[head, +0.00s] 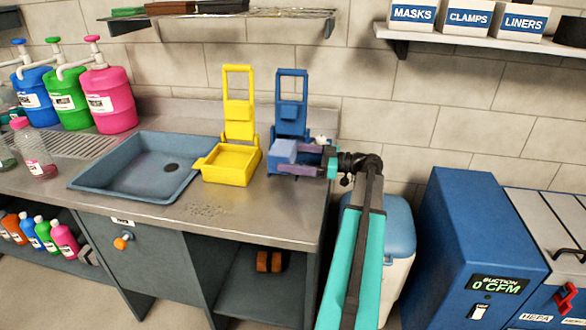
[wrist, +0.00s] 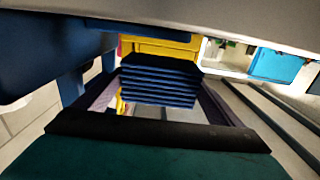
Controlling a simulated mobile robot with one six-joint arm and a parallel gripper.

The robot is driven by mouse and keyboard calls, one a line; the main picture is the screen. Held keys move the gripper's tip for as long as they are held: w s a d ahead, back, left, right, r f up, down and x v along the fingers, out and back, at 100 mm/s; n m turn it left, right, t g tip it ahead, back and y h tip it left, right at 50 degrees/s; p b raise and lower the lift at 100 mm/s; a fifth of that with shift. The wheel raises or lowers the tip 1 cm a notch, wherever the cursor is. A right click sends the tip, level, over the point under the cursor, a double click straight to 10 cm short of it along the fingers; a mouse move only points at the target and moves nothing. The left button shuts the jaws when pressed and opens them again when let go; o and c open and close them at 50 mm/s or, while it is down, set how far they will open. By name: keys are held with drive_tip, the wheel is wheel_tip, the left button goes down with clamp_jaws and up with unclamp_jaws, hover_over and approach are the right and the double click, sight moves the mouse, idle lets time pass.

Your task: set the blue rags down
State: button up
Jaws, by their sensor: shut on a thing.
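The blue rags (head: 283,151) are a folded stack at the front of the blue holder (head: 291,117), in or just over its tray. In the wrist view the rags (wrist: 160,82) show as several dark blue layers between my purple fingers. My gripper (head: 293,158) reaches in from the right and is shut on the rags; it also shows in the wrist view (wrist: 158,92). I cannot tell whether the rags touch the tray floor, as the fingers and tray wall hide their underside.
A yellow holder (head: 239,120) stands close left of the blue one, beside the sink basin (head: 139,204). A blue-lidded bin (head: 398,230) and a blue suction unit (head: 450,250) stand right of the counter.

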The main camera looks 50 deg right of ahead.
sight(293, 176)
drive_tip(key=shift+f, duration=2.05)
drive_tip(key=shift+f, duration=0.2)
drive_tip(key=o, duration=1.1)
drive_tip(key=shift+r, duration=0.2)
drive_tip(key=shift+s, duration=0.1)
drive_tip(key=b+v, duration=0.1)
drive_tip(key=v, duration=1)
drive_tip(key=shift+s+d, duration=0.2)
drive_tip(key=shift+s, duration=0.15)
